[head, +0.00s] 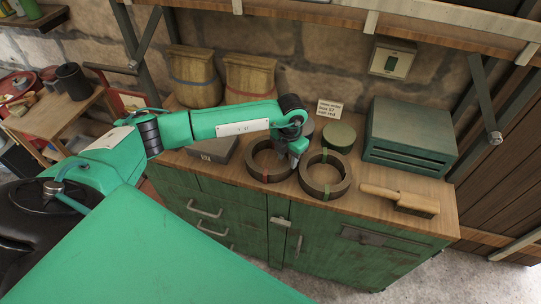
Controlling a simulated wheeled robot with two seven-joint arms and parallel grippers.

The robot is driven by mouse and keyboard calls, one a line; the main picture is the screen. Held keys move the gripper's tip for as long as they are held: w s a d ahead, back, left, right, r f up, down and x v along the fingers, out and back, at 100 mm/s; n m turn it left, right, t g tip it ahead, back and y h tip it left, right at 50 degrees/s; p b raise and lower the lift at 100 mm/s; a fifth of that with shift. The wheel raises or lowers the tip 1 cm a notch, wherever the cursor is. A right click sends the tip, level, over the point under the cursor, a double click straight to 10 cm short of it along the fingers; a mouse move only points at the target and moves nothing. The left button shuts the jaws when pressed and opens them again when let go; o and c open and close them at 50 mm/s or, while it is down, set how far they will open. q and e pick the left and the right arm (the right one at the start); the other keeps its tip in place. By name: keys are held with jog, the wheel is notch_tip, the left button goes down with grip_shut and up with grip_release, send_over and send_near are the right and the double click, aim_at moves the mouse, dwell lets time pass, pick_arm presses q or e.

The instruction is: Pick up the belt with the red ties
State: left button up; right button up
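The belt with red ties (268,178) is a dark brown ring lying flat on the green cabinet's wooden top. Its red tie shows at the near side, and my forearm hides part of its far side. A similar ring, the belt with green ties (343,187), lies just to its right. My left gripper (294,163) points down at the right rim of the red-tied belt, close to the gap between the rings. I cannot tell whether it touches the belt or whether its fingers are open. My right gripper is not in view.
A green round tin (339,136), a green metal box (410,138) and a wooden brush (402,200) stand around the rings. Two sacks (194,76) and a small grey box (213,148) are at the left. A small sign (329,109) stands behind.

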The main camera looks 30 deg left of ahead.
aim_at(287, 165)
pick_arm(q)
notch_tip(287, 165, down, 3)
jog(key=shift+s+f+p, duration=0.1)
jog(key=shift+s+p, duration=0.05)
jog(key=shift+p, duration=0.75)
jog(key=shift+f, duration=0.5)
grip_shut()
jog(key=shift+r, duration=0.2)
